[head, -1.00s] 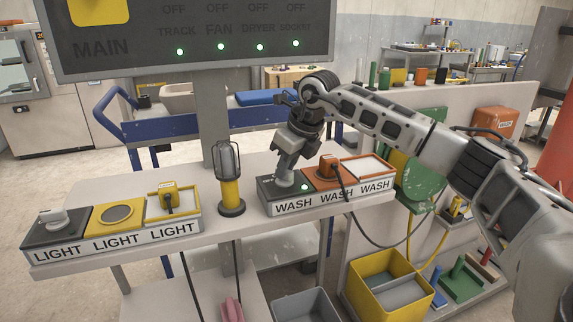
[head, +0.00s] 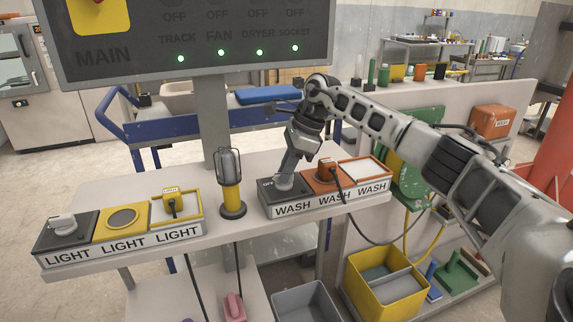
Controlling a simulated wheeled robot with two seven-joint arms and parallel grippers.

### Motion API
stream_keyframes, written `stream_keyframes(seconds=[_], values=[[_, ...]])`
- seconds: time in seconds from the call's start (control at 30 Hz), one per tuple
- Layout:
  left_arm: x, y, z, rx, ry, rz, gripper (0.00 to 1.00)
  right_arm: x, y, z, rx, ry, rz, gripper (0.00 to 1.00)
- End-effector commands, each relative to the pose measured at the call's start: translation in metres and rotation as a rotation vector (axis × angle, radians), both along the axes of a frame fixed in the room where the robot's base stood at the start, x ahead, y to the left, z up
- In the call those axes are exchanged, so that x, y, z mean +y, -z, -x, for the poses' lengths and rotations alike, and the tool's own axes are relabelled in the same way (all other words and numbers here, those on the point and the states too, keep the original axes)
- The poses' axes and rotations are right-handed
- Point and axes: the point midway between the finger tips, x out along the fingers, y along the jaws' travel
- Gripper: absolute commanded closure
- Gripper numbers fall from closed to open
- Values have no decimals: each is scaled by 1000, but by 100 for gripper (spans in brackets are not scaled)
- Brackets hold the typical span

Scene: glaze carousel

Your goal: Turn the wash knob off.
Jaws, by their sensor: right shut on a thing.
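The wash knob (head: 284,184) is a pale round knob on the dark left panel of the WASH box (head: 335,203). My right gripper (head: 287,174) points down over it and is shut on it; its fingers cover part of the knob, so its pointer direction cannot be read. No green light shows on the dark wash panel. My left gripper is not in view.
A yellow caged lamp (head: 231,190) stands left of the WASH box. An orange plug with a black cable (head: 326,170) sits in the middle panel. The LIGHT box (head: 120,241) with its own knob (head: 63,224) is at left.

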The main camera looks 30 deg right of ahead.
Motion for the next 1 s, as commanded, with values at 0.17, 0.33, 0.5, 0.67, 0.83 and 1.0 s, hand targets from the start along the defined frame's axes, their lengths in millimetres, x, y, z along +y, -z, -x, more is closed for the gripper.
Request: stream_keyframes(seconds=[0.17, 0.33, 0.5, 0.67, 0.83, 1.0], values=[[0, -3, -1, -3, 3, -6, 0, 0, -1, -1, -1, -108, -1, 100], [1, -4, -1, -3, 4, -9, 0, 0, -1, -1, -1, -178, 0, 100], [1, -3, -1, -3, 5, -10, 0, 0, -1, -2, -2, -214, 1, 100], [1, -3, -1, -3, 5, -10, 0, -1, -1, -2, -2, -225, 2, 100], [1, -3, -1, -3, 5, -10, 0, -1, -1, -1, -3, -227, 2, 100], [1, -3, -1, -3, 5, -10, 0, -1, -1, -1, -3, -227, 2, 76]])
